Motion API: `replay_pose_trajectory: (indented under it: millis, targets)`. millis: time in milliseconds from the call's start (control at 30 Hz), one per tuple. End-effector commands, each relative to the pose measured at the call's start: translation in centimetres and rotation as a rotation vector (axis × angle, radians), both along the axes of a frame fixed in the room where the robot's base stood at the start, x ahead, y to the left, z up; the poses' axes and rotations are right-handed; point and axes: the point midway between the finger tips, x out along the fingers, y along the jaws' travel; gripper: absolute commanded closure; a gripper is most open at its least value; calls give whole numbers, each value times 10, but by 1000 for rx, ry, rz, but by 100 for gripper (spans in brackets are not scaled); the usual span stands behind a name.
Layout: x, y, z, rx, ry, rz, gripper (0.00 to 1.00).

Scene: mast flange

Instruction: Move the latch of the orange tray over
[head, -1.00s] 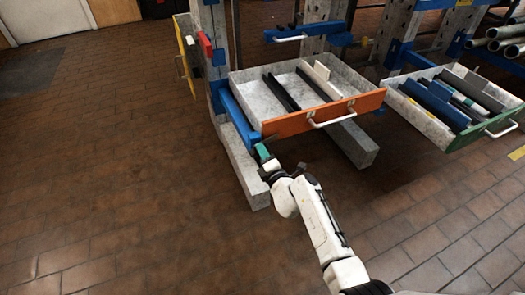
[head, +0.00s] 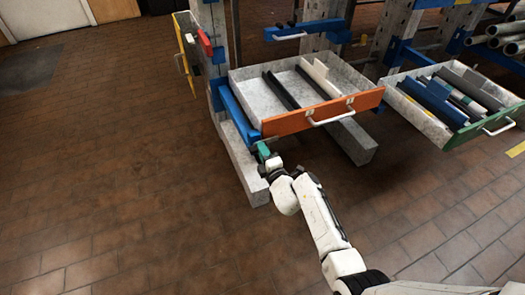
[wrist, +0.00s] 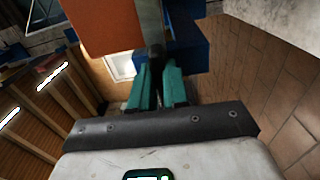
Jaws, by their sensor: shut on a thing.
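The orange tray (head: 300,122) is a grey drawer with an orange front and a white bar handle (head: 331,116), pulled out from the rack. My gripper (head: 265,152) is at the left end of the orange front, by the blue rail (head: 240,112). In the wrist view, its teal fingers (wrist: 158,88) are closed around a small dark piece (wrist: 156,55), which appears to be the latch. This piece stands between the orange panel (wrist: 100,22) and a blue part (wrist: 188,42). The fingertips hide most of the latch, so its exact position cannot be told.
Dark bars and a white piece lie in the orange tray. A green-fronted tray (head: 470,130) with pipes is open at the right. A yellow-edged panel (head: 184,55) with a red part stands at the left. A grey beam (head: 243,165) lies on the floor beside my gripper. The brown floor at left is clear.

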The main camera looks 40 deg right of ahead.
Motion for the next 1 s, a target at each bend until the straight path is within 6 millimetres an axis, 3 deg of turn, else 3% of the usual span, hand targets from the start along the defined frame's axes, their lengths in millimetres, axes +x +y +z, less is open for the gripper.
replay_pose_trajectory:
  millis: [67, 100, 333, 667, 1000]
  targets:
    - [3, -3, 3, 4, -4, -6, 100]
    - [2, -3, 3, 4, -4, -6, 81]
    - [2, -2, 3, 2, -6, -5, 60]
    - [-4, 1, 1, 2, -1, -2, 60]
    - [-58, 17, 2, 1, 1, -2, 60]
